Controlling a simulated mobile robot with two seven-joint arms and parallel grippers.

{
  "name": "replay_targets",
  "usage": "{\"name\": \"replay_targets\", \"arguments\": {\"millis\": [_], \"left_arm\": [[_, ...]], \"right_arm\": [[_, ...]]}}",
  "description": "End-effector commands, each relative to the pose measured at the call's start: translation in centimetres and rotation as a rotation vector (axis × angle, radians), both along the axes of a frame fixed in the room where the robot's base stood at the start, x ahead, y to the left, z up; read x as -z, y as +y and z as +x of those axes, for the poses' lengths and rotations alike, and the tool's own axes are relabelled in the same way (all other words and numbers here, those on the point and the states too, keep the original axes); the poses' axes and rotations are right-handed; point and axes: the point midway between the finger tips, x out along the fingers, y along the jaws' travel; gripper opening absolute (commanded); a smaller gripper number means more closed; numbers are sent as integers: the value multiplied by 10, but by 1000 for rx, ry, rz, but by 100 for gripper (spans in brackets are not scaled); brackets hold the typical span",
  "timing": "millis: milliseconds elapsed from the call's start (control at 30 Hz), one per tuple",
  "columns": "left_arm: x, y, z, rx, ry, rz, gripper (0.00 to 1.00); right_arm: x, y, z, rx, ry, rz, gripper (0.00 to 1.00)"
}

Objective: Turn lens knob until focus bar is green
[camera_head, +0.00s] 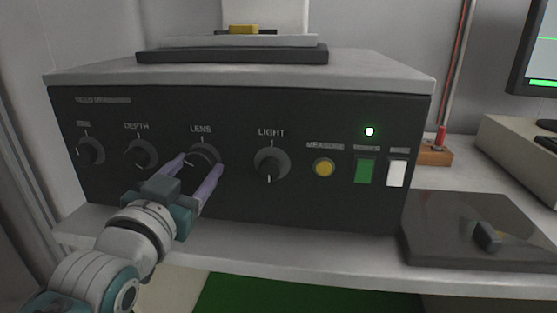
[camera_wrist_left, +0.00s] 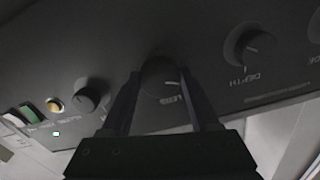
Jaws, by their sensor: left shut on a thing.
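The lens knob (camera_head: 204,158) is a dark round knob under the LENS label on the front of the black control box (camera_head: 300,205). My left gripper (camera_head: 198,170) has its two purple-grey fingers on either side of this knob and is shut on it. In the left wrist view the lens knob (camera_wrist_left: 162,80) sits between the fingertips, with its pale pointer mark showing. The monitor (camera_head: 540,60) at the right edge is cut off; a green bar (camera_head: 544,83) shows along its lower part. My right gripper is not in view.
The depth knob (camera_head: 141,154) is close to the left of the fingers, and the light knob (camera_head: 271,164) is to the right. Further right are a yellow button (camera_head: 324,168), a green switch (camera_head: 365,170) and a white switch (camera_head: 397,173). A dark flat pad (camera_head: 450,235) lies on the shelf.

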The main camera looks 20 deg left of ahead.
Motion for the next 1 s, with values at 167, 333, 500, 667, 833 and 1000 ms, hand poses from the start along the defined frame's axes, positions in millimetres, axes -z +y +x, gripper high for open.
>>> {"name": "replay_targets", "arguments": {"millis": [167,333,500,667,833,1000], "left_arm": [[0,0,0,0,0,0,20],[0,0,0,0,0,-1,6],[-2,0,0,1,-25,-108,6],[0,0,0,0,-33,-137,6],[0,0,0,0,-33,-136,69],[0,0,0,0,-33,-136,88]], "right_arm": [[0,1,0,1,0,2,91],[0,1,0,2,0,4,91],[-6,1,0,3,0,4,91],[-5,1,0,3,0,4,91],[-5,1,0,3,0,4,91],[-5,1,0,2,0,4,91]]}}
